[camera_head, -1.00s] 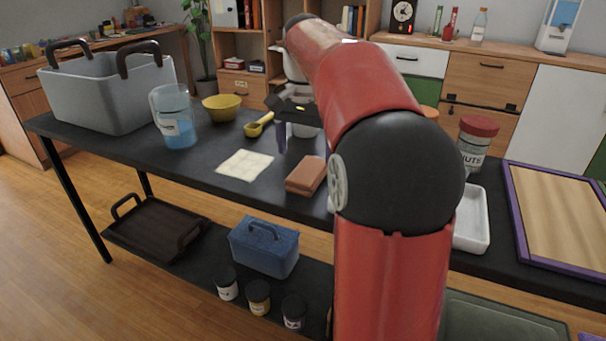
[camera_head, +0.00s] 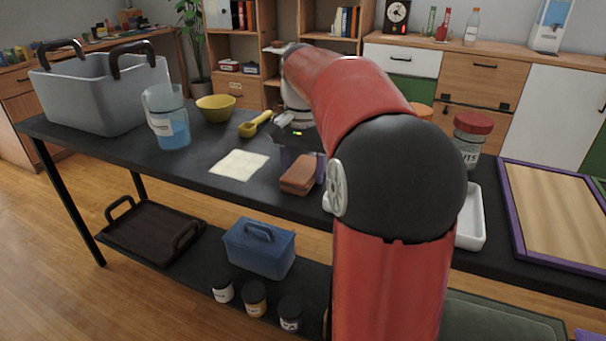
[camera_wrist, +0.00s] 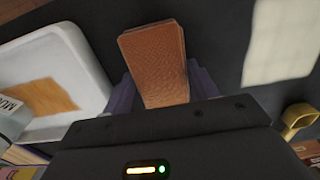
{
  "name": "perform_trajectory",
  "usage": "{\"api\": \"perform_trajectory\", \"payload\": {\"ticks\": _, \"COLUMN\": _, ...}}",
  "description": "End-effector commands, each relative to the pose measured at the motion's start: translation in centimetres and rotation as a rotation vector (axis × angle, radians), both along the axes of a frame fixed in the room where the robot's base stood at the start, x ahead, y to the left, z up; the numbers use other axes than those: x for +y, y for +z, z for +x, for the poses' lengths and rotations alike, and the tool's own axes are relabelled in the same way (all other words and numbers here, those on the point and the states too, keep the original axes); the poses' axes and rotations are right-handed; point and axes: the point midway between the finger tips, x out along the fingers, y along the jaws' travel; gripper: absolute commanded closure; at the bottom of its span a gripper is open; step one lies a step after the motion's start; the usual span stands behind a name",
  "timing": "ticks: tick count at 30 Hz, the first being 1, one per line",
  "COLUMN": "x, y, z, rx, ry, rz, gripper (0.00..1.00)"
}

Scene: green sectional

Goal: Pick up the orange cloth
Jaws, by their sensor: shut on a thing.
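The orange cloth (camera_head: 298,174) is a folded orange-brown pad at the front edge of the black table, right of the pale square cloth. It also shows in the wrist view (camera_wrist: 155,58), pointing away between the purple fingers. My gripper (camera_wrist: 163,88) is shut on the near part of the cloth, one finger at each side. In the head view my gripper (camera_head: 303,160) is at the far side of the cloth, partly hidden by my red arm. I cannot tell whether the cloth is clear of the table.
A pale square cloth (camera_head: 239,164) and yellow scoop (camera_head: 254,124) lie to the left. A blue-filled pitcher (camera_head: 169,117), yellow bowl (camera_head: 215,107) and grey bin (camera_head: 98,92) stand farther left. A white tray (camera_wrist: 98,75) holds a flat orange piece (camera_wrist: 45,97).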

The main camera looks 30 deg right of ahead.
Motion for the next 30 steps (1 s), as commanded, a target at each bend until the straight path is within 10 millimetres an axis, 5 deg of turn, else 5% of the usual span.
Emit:
{"api": "perform_trajectory", "payload": {"ticks": 8, "x": 0.0, "y": 0.3, "z": 0.0, "rx": -0.001, "ry": 0.000, "rz": 0.000, "gripper": 0.63}}
{"api": "perform_trajectory", "payload": {"ticks": 21, "x": 0.0, "y": 8.2, "z": 0.1, "rx": -0.003, "ry": 0.001, "rz": 0.000, "gripper": 0.63}}
{"api": "perform_trajectory", "payload": {"ticks": 30, "x": 0.0, "y": 10.1, "z": 0.0, "rx": 0.000, "ry": 0.000, "rz": 0.000, "gripper": 0.63}}
